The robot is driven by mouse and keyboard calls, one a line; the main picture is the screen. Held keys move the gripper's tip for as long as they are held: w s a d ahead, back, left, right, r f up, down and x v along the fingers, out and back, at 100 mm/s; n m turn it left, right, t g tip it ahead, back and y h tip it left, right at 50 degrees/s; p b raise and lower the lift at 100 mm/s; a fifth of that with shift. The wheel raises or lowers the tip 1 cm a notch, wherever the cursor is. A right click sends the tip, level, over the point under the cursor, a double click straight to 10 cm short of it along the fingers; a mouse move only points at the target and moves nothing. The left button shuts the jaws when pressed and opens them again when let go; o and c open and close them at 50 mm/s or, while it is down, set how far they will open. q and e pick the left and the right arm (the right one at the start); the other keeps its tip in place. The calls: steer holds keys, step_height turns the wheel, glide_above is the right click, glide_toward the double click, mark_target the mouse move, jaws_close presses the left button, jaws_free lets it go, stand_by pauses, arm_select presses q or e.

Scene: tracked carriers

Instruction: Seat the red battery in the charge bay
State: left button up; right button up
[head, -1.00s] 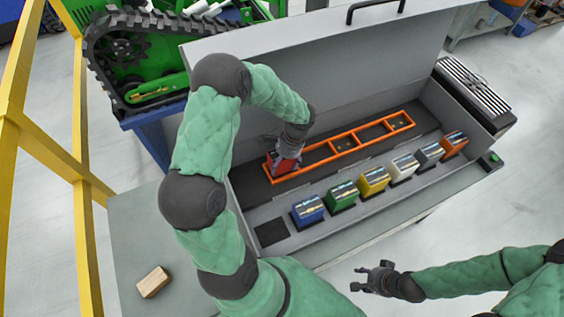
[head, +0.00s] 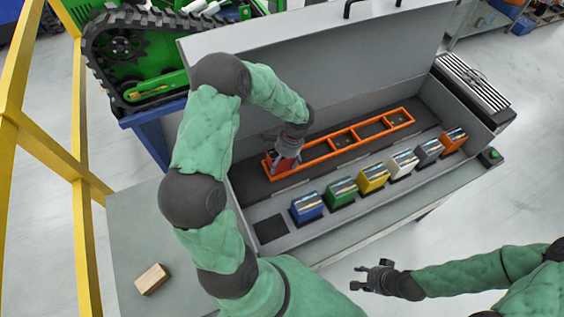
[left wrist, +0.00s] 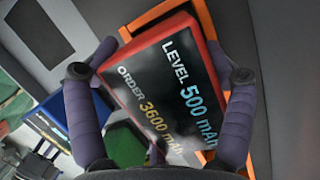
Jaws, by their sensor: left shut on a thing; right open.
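The red battery (head: 283,164) is in my left gripper (head: 287,152), at the left end of the orange charge bay frame (head: 343,140). In the left wrist view the battery (left wrist: 165,85) has a dark label reading "LEVEL 500 mAh" and "ORDER 3600 mAh". The two fingers of my left gripper (left wrist: 160,88) are shut on its sides. Part of the orange frame (left wrist: 205,20) shows behind it. I cannot tell whether the battery rests fully inside the frame. My right gripper (head: 362,278) is open and empty, outside the box at the front.
A row of batteries stands on the front ledge: blue (head: 307,207), green (head: 341,192), yellow (head: 373,177), white (head: 403,163), grey (head: 429,151) and orange (head: 453,139). An empty dark slot (head: 271,229) lies left of them. A wooden block (head: 152,279) lies on the grey table.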

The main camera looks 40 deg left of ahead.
arm_select(q)
steer(key=shift+s+d+f, duration=0.1)
steer(key=shift+d+f, duration=0.05)
steer(key=shift+f, duration=0.15)
steer(key=o, duration=1.6)
steer(key=shift+s+d+v, duration=0.1)
steer(key=shift+d+v, duration=0.05)
steer(key=shift+v, duration=1.25)
steer(key=shift+s+d+v, duration=0.1)
steer(key=shift+d+v, duration=0.05)
steer(key=shift+v, duration=1.3)
steer(key=shift+s+d+v, duration=0.1)
steer(key=shift+v, duration=1.3)
